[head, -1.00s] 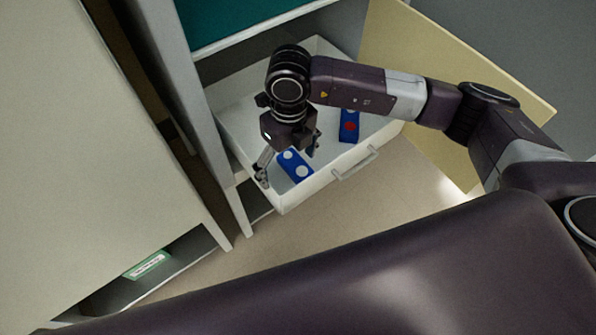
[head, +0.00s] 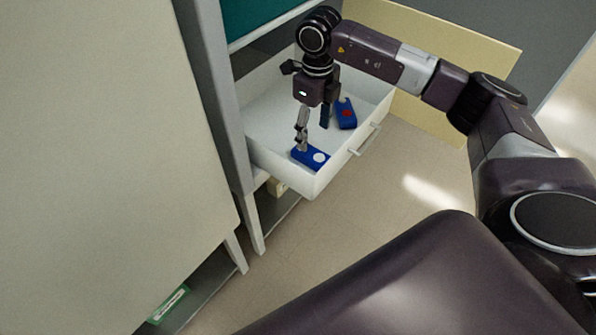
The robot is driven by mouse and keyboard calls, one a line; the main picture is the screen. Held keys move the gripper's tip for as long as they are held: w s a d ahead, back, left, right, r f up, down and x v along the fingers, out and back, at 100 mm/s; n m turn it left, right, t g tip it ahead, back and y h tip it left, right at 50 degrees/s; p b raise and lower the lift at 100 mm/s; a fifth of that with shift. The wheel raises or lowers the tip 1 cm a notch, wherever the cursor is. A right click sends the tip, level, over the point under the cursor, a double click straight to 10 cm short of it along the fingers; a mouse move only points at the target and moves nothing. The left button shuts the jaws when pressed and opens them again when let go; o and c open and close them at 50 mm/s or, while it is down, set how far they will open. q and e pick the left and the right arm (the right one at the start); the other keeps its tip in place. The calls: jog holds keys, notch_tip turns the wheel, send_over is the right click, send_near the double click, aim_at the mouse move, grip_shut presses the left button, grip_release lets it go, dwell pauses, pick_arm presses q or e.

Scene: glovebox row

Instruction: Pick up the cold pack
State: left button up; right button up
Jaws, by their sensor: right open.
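A blue pack with a white round spot (head: 310,158) lies on the drawer floor near the front left corner. Another blue pack with a red spot (head: 346,114) lies farther back, toward the right. The labels are too small to read, so I cannot tell by name which is the cold pack. My right gripper (head: 313,138) points down into the drawer, open and empty, its fingers apart. Its left finger overlaps the left end of the white-spotted pack and hides part of it; contact is unclear. My left gripper is out of view.
The white drawer (head: 262,157) is pulled out, with a bar handle (head: 365,140) on its front. A pale yellow panel (head: 432,50) stands behind it. A large cream cabinet panel (head: 110,140) fills the left. Floor is clear right of the drawer.

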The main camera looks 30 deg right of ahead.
aim_at(314, 154)
jog(key=f, duration=0.2)
jog(key=f+b, duration=0.1)
jog(key=f, duration=0.5)
jog(key=shift+s+d, duration=0.1)
jog(key=shift+d, duration=0.15)
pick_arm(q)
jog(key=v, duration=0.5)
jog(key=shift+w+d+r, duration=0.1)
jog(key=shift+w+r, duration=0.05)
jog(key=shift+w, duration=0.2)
pick_arm(e)
jog(key=shift+c, duration=0.3)
jog(key=c, duration=1.3)
jog(key=shift+c, duration=0.3)
jog(key=shift+r, duration=0.2)
